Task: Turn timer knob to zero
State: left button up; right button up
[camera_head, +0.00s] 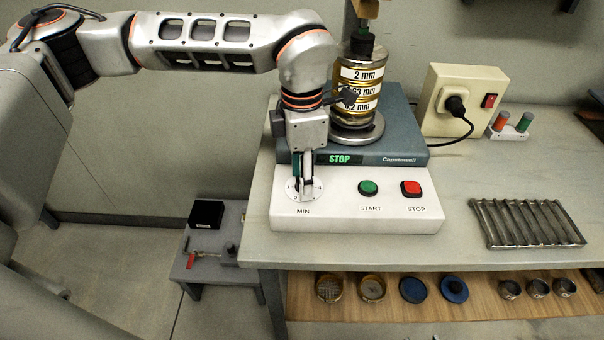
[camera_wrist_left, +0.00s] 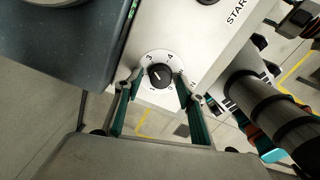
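The timer knob (camera_wrist_left: 160,75) is black with a white line, on a round white dial with numbers; 3 and 4 can be read at its upper edge. I cannot tell which number the line marks. In the head view the dial (camera_head: 292,190) sits above the MIN label at the left of the white control panel (camera_head: 335,214). My left gripper (camera_head: 305,191) points down at the dial and partly hides it. In the left wrist view its two green-lined fingers (camera_wrist_left: 157,92) are apart, one on each side of the knob; contact is unclear.
A green START button (camera_head: 369,188) and red STOP button (camera_head: 411,188) are on the panel. The display (camera_head: 339,160) reads STOP. A sieve stack (camera_head: 357,110) stands behind. A metal rack (camera_head: 527,223) lies right; a power box (camera_head: 462,100) stands at the back.

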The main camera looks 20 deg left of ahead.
pick_arm(q)
jog(key=c, duration=1.1)
jog(key=shift+r+n, duration=0.1)
jog(key=shift+n, duration=0.3)
jog(key=n, duration=0.4)
jog(key=shift+d+n+p, duration=0.1)
jog(key=shift+n+p, duration=0.2)
jog(key=shift+p, duration=0.05)
jog(key=n, duration=0.5)
jog(key=shift+d+n, duration=0.1)
jog(key=shift+n, duration=0.2)
jog(key=n, duration=0.6)
jog(key=shift+d, duration=0.15)
jog(key=n, duration=0.6)
jog(key=shift+w+n, duration=0.1)
jog(key=shift+n, duration=0.3)
jog(key=shift+r, duration=0.1)
